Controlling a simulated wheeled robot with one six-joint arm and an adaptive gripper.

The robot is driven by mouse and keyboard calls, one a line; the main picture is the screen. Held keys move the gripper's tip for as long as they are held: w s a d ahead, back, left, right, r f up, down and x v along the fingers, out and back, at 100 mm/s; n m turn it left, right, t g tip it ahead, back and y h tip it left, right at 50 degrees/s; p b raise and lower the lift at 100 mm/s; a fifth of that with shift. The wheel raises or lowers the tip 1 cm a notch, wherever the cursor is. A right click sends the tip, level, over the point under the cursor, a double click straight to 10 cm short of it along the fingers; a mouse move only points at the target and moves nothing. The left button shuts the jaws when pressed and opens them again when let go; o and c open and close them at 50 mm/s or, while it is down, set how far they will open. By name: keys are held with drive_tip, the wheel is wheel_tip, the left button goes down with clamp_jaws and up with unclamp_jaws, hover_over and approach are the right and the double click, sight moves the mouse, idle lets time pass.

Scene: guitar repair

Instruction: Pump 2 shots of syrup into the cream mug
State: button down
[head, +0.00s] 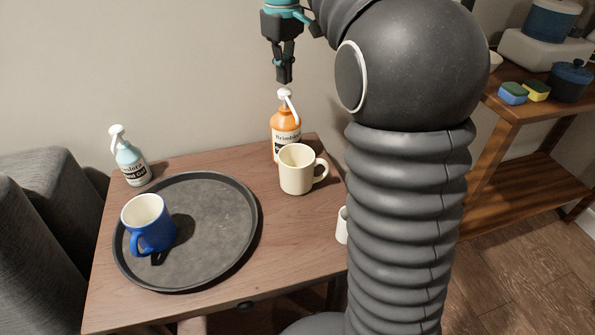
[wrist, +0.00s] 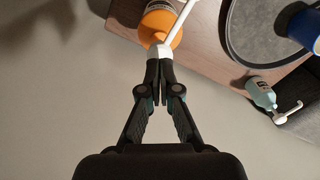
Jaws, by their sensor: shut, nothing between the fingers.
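The cream mug (head: 297,170) stands upright on the wooden table, in front of an orange pump bottle (head: 284,130) with a white pump head (head: 284,93). The mug's handle points right, and its inside is only partly visible. My gripper (head: 284,80) is shut and empty, pointing down just above the white pump head. In the wrist view my closed fingertips (wrist: 164,57) are at the pump head, with the orange bottle (wrist: 161,22) beyond them. I cannot tell whether they touch it. The cream mug is not visible in the wrist view.
A dark round tray (head: 215,245) holds a blue mug (head: 150,232). A pale blue pump bottle (head: 131,163) stands at the table's back left. A white cup (head: 342,226) is partly hidden by my arm. A wooden shelf (head: 520,160) stands on the right, with sponges (head: 514,93) on it.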

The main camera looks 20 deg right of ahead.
sight(285, 90)
drive_tip(key=shift+f, duration=0.15)
drive_tip(key=shift+f+b, duration=0.95)
drive_tip(key=shift+f, duration=0.7)
drive_tip(key=shift+r, duration=0.2)
drive_tip(key=shift+r+p, duration=1.6)
drive_tip(key=shift+p, duration=0.25)
drive_tip(key=shift+r, duration=3)
